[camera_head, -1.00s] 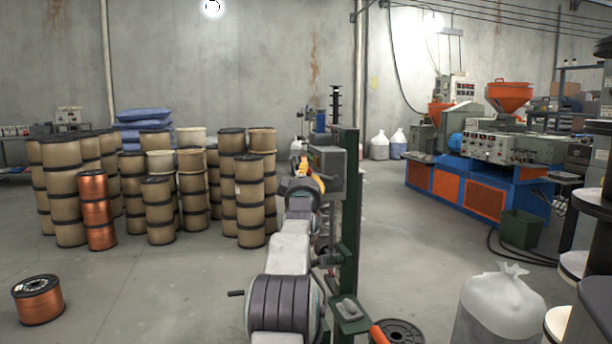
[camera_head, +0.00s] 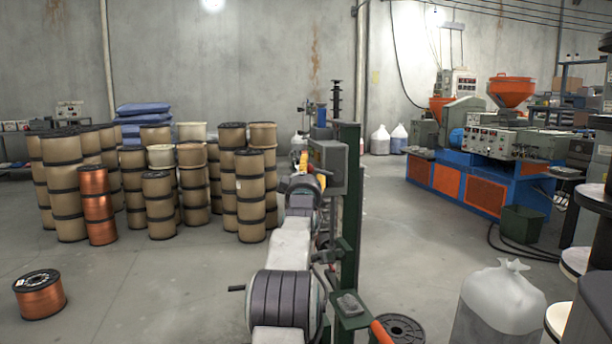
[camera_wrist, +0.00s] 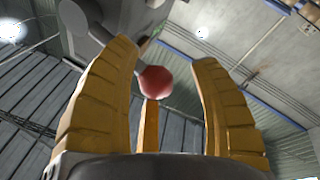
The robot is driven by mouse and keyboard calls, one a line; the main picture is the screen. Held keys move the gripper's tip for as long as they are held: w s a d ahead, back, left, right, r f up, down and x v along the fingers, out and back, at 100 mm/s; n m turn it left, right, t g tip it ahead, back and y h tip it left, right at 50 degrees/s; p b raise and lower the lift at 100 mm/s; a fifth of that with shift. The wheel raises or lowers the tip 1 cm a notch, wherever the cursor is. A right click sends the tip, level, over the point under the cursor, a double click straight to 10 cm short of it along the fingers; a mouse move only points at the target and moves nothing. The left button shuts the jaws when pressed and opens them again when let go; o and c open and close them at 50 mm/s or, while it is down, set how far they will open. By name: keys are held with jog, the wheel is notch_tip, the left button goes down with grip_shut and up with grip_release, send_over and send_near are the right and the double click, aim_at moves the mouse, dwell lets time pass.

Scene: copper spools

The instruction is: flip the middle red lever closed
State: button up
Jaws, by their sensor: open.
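In the wrist view, a round red knob (camera_wrist: 156,82) on a short grey stalk shows in the gap between the yellow fingers of my gripper (camera_wrist: 165,62). The fingers are spread apart on either side of it and are not closed on it. The stalk runs up and left toward a grey housing (camera_wrist: 125,12). In the head view, my arm reaches away to a grey-green box (camera_head: 330,165) on a green post. Small yellow and red parts (camera_head: 303,162) show at the box's left side, too small to separate clearly. Which lever the knob belongs to cannot be told.
The green post (camera_head: 347,220) stands close along the right of my arm. Stacked spools (camera_head: 157,205) fill the left, and a copper spool (camera_head: 39,296) lies on the floor. A white bag (camera_head: 497,305) and black spool (camera_head: 400,329) are at front right. Open floor lies left.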

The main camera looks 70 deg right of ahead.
jog(key=shift+s+a+r, duration=0.1)
jog(key=shift+a+r, duration=0.05)
jog(key=v, duration=1.1)
jog(key=shift+a+f, duration=0.3)
dwell(0.8)
